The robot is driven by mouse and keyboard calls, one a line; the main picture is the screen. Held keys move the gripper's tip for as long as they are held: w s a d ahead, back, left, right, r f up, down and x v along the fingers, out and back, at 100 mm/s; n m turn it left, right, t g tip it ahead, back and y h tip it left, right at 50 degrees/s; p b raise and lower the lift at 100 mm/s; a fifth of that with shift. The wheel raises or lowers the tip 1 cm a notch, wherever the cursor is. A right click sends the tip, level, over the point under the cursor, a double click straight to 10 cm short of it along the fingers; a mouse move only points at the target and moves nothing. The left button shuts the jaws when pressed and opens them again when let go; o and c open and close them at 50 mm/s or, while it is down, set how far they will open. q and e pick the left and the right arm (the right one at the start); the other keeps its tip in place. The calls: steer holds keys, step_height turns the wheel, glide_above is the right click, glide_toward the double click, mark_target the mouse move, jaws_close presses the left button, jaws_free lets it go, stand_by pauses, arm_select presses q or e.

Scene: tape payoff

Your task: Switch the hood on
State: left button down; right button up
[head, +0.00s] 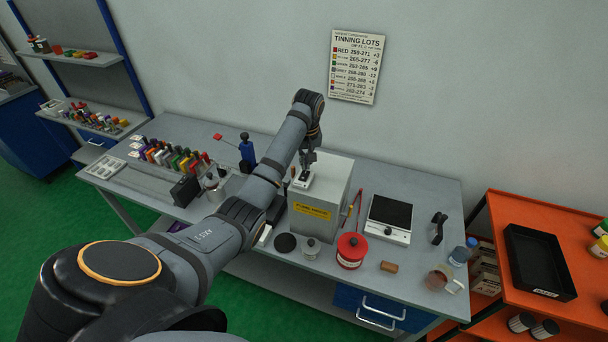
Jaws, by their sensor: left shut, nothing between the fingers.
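The hood looks to be the pale grey box (336,176) with a yellow label on its front, standing on the workbench. A small white switch-like unit (302,183) sits at the box's upper left side, with a dark part on it. My left arm reaches across the bench from the lower left. My left gripper (305,170) is shut and empty, pointing down right at the white unit. I cannot tell whether its tips touch the unit. The arm and gripper hide part of the box's left side. My right gripper is out of view.
Several coloured-handled items (172,155) stand at left. An orange cart (555,233) with a black tray is at right.

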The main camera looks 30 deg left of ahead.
mark_target(305, 172)
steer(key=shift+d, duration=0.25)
arm_select(q)
steer(key=shift+f, duration=0.1)
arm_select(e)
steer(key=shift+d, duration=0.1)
arm_select(q)
steer(key=shift+f, duration=0.35)
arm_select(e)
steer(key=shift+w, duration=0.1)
arm_select(q)
steer(key=shift+f, duration=0.5)
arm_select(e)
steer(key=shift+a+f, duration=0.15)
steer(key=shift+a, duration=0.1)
arm_select(q)
steer(key=shift+r, duration=0.1)
step_height(305, 172, up, 2)
steer(key=shift+r+p, duration=0.15)
steer(key=shift+p, duration=0.25)
steer(key=shift+r, duration=2.3)
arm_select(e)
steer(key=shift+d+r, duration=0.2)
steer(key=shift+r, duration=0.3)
arm_select(q)
steer(key=shift+f, duration=0.15)
